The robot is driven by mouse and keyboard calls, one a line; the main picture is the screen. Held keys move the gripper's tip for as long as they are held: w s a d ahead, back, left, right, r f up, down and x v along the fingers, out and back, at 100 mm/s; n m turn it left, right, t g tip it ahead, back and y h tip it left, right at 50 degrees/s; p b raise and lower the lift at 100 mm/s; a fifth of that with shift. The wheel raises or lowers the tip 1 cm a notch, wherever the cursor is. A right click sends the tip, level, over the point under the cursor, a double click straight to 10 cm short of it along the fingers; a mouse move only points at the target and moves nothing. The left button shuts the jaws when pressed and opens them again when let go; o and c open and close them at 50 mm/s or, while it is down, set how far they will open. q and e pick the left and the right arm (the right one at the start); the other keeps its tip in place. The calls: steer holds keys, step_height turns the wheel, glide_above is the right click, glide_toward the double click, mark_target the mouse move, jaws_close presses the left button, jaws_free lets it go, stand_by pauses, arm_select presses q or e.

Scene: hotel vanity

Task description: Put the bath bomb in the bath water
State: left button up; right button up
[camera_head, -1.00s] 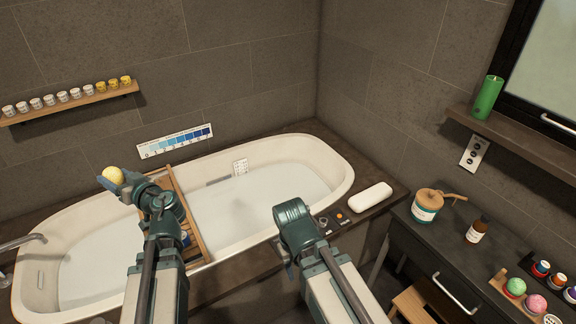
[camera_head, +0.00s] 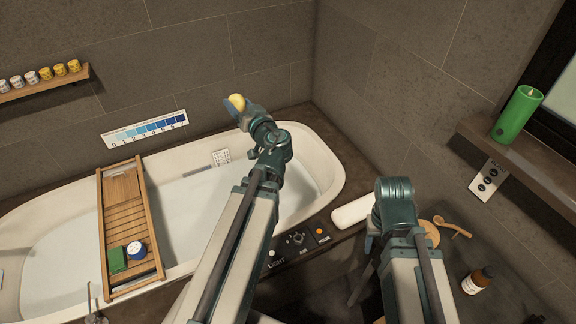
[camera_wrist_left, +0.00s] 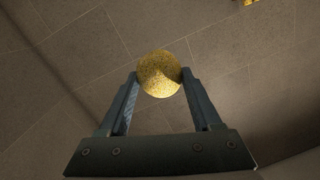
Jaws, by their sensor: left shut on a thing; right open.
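The bath bomb is a yellow speckled ball (camera_head: 237,101). It also shows in the left wrist view (camera_wrist_left: 159,74), between the two fingertips. My left gripper (camera_head: 236,107) is shut on it and holds it up above the far rim of the bathtub, against the grey wall in the head view. The bathtub (camera_head: 330,160) is white, with pale bath water (camera_head: 185,215) in it. My right gripper (camera_head: 370,243) is at the tub's near right side, mostly hidden behind its own wrist, and it is empty as far as I see.
A wooden bath tray (camera_head: 125,215) lies across the tub, with a green block (camera_head: 118,260) and a blue-and-white jar (camera_head: 136,250) on it. A white pillow (camera_head: 352,212) lies on the ledge. A green candle (camera_head: 517,114) stands on the right shelf. Water right of the tray is open.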

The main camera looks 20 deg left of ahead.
arm_select(q)
steer(key=shift+w+d+f+b, duration=0.25)
steer(key=shift+w+f+b, duration=0.15)
steer(key=shift+f+b, duration=0.1)
steer(key=w+f+b, duration=0.3)
steer(key=f+b, duration=1)
steer(key=b, duration=0.1)
steer(key=w+f+b, duration=0.3)
steer(key=f+b, duration=1.1)
steer(key=w+f+m+b, duration=0.1)
steer(key=w+f+b, duration=0.2)
steer(key=f+b, duration=1)
steer(key=shift+w+a+f+t+b, duration=0.3)
steer(key=shift+t+b, duration=0.1)
steer(key=shift+b, duration=0.05)
step_height(320, 180, down, 3)
steer(key=b, duration=0.2)
steer(key=shift+r+b, duration=0.1)
steer(key=shift+b, duration=0.25)
